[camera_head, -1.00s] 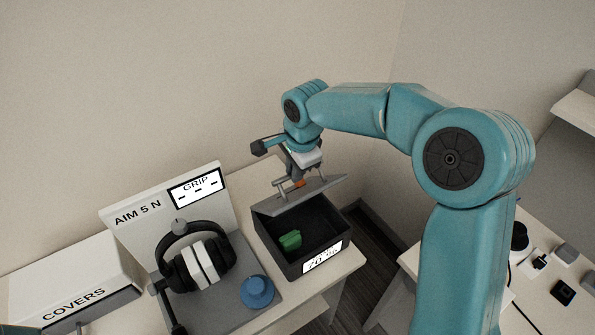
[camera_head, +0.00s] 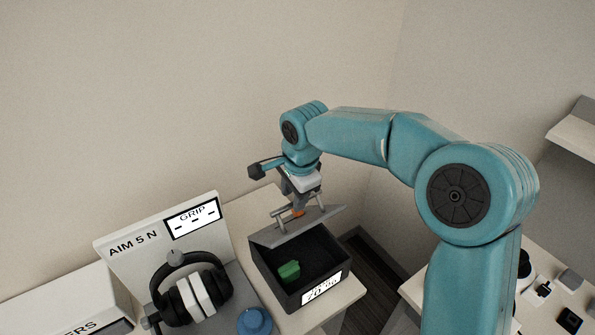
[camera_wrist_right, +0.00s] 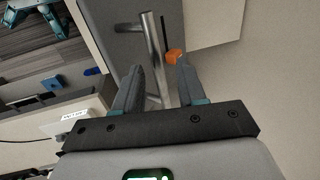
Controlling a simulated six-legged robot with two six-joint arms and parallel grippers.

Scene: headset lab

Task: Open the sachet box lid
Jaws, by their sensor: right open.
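The sachet box (camera_head: 275,280) is a dark open-topped box with a lit label on its front. Its grey lid (camera_head: 325,216) stands raised and tilted along the back edge, with a bar handle (camera_head: 279,212) on it. A green sachet (camera_head: 289,271) lies inside. My right gripper (camera_head: 296,207) is at the lid handle. In the right wrist view my right gripper (camera_wrist_right: 158,78) has its fingers apart, with the metal handle bar (camera_wrist_right: 154,45) between them. An orange piece (camera_wrist_right: 175,57) shows close to the right finger. My left gripper is out of view.
A covers box (camera_head: 75,300) is at far left. A table with small items (camera_head: 543,290) is at right.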

